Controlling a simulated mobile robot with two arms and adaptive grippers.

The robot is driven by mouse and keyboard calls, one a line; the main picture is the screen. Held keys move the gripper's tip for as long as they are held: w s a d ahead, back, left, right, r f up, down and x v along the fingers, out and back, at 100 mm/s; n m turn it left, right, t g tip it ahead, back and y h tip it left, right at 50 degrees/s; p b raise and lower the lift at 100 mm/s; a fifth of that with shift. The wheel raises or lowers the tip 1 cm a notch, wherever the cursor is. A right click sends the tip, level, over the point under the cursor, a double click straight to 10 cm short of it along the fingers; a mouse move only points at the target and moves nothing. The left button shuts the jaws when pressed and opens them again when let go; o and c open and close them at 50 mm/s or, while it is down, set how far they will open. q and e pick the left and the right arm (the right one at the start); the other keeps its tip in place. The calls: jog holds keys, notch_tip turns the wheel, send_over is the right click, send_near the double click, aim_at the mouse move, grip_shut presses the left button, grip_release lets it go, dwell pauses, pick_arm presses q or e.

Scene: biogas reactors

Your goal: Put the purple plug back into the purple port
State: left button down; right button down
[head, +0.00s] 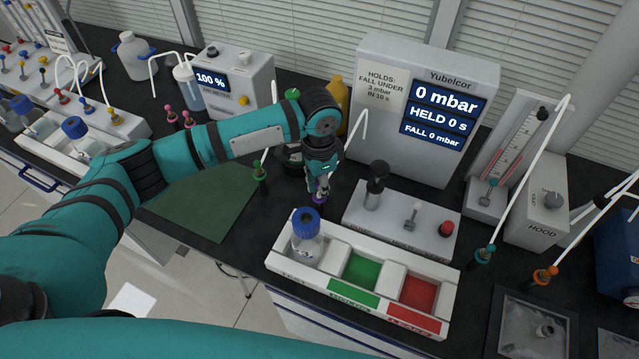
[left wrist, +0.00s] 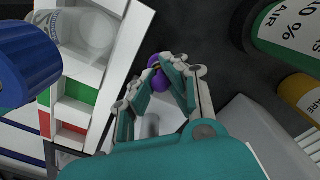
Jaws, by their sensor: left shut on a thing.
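My left gripper (head: 320,190) points down behind the white tray. It is shut on the small purple plug (head: 319,199), which shows just below its fingertips. In the left wrist view the purple plug (left wrist: 158,76) sits between the fingertips of the left gripper (left wrist: 162,80), with dark bench behind it. I cannot tell whether the plug touches the bench. I cannot make out the purple port in either view. My right gripper is not in view.
A white tray (head: 278,262) holds a blue-capped bottle (head: 306,242) and has green and red compartments. A control box (head: 390,228) with a black knob stands close right of the gripper. A green plug (head: 260,173) stands left. A yellow bottle (head: 337,92) and display unit (head: 380,120) stand behind.

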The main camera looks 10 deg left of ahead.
pick_arm(q)
jog(key=c, duration=1.3)
grip_release()
jog(key=shift+c, duration=0.2)
notch_tip(320, 180, up, 12)
jog(key=shift+w, duration=0.15)
